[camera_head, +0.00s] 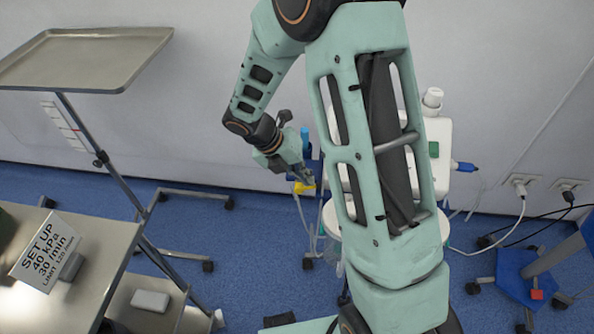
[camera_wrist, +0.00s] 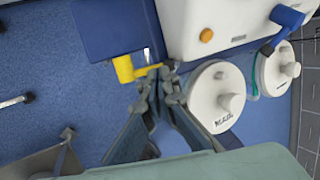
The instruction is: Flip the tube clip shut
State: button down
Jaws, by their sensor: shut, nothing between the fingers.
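A small yellow part that looks like the tube clip (camera_wrist: 123,69) sits at the edge of a dark blue block in the wrist view, with a thin yellow arm reaching right. It also shows in the head view (camera_head: 304,188), where a pale tube hangs below it. My gripper (camera_wrist: 159,76) is shut and empty. Its fingertips are at the right end of the yellow arm; I cannot tell whether they touch it. In the head view my gripper (camera_head: 304,179) is right above the yellow part and hides some of it.
A white device (camera_wrist: 225,25) with an orange button adjoins the blue block (camera_wrist: 105,25). White-lidded canisters (camera_wrist: 217,95) stand close to my fingers on the right. A steel tray stand (camera_head: 85,58) and a table with a sign (camera_head: 50,252) are at left.

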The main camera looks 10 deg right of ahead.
aim_at(316, 187)
jog(key=shift+x, duration=0.9)
jog(key=shift+d, duration=0.15)
jog(key=shift+s+d+f+p, duration=0.2)
jog(key=shift+d+f+p, duration=0.25)
jog(key=shift+f+p, duration=0.25)
jog(key=shift+r, duration=0.15)
jog(key=d+p+v, duration=0.1)
jog(key=p+v, duration=0.5)
jog(key=v, duration=0.8)
jog(key=shift+r, duration=0.45)
